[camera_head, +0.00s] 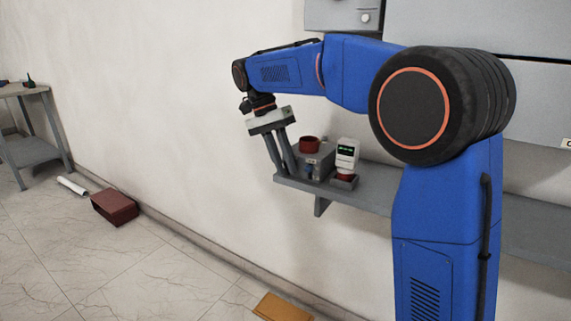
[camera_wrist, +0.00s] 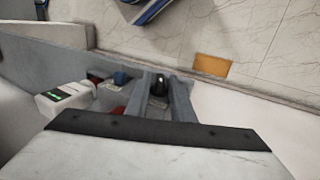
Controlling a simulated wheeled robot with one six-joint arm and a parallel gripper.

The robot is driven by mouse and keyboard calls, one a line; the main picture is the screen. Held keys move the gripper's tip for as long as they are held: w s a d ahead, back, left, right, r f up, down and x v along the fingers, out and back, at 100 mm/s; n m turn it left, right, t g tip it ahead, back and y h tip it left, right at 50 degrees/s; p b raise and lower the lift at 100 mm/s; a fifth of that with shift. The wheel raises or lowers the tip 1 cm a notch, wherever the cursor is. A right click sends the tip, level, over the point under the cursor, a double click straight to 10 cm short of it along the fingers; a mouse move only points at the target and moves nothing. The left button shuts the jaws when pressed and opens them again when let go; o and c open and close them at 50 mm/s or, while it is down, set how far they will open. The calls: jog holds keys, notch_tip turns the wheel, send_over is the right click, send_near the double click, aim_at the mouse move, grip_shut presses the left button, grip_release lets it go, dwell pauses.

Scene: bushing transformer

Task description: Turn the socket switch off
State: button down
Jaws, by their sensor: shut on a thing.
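The socket box (camera_head: 322,158) is a small grey unit on the wall shelf, with a red round socket (camera_head: 309,144) on top and a blue knob (camera_head: 309,172) on its front. The blue knob (camera_wrist: 121,78) also shows in the wrist view, left of my fingers. My gripper (camera_head: 284,170) points down at the left end of the box. In the wrist view, my gripper (camera_wrist: 162,82) is shut on a black knob (camera_wrist: 159,86), which I take for the socket switch. That knob is hidden behind the fingers in the head view. Its turned position is unclear.
A white meter with a green display (camera_head: 347,152) stands close right of the box. The grey shelf (camera_head: 375,198) runs right along the wall. Grey cabinets (camera_head: 440,22) hang above. A dark red box (camera_head: 115,207) and an orange box (camera_head: 282,307) lie on the floor.

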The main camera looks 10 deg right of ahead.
jog(key=shift+w+a+f+g+h, duration=0.1)
jog(key=shift+a+g+h, duration=0.05)
jog(key=shift+g+h, duration=0.75)
jog(key=c, duration=1.8)
grip_release()
